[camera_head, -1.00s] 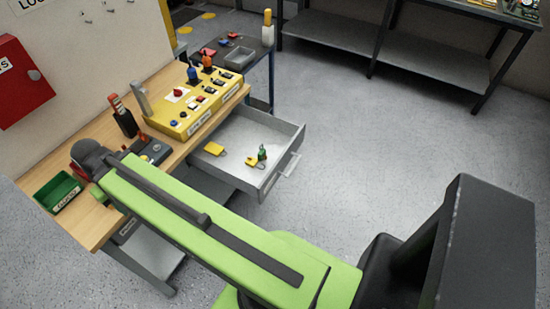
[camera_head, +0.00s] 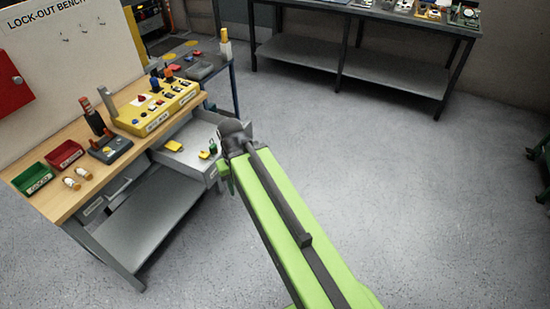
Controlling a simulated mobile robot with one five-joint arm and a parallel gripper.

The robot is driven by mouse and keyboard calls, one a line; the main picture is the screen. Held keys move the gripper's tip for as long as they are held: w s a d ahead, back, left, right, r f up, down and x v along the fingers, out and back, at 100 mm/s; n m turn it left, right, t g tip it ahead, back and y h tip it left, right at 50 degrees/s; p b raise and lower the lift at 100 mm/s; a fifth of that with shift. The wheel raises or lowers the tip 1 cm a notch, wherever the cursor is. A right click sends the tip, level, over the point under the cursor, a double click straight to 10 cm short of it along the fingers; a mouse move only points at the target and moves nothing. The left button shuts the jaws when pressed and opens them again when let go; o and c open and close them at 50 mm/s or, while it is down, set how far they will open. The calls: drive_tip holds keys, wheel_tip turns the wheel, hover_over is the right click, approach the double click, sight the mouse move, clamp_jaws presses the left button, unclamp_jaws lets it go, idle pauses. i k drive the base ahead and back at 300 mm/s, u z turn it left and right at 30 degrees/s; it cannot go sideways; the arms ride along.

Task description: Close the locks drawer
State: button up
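The locks drawer (camera_head: 196,163) is a grey drawer pulled out from under the wooden lock-out bench (camera_head: 65,200). Inside it lie a yellow padlock (camera_head: 173,146) and, near its front, a green padlock (camera_head: 212,147) with another yellow item beside it. My green arm reaches up from the bottom of the picture, and its dark end (camera_head: 233,132) is at the drawer's front right corner. It hides part of the drawer front and the handle. I cannot tell whether it touches the drawer. The gripper fingers are not clearly visible.
A yellow control box (camera_head: 157,108), a green bin (camera_head: 34,178), a red bin (camera_head: 65,154) and a dark device (camera_head: 110,149) stand on the bench. A lower shelf (camera_head: 150,215) is beneath. The floor (camera_head: 400,190) to the right is clear.

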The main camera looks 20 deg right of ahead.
sight(195, 131)
drive_tip(key=u, duration=0.05)
drive_tip(key=i, duration=1.25)
drive_tip(key=z, duration=0.05)
drive_tip(key=k, duration=1.2)
drive_tip(key=u, duration=1)
drive_tip(key=i, duration=0.65)
drive_tip(key=z, duration=0.1)
drive_tip(key=k, duration=0.85)
drive_tip(key=z, duration=0.2)
drive_tip(key=i, duration=0.85)
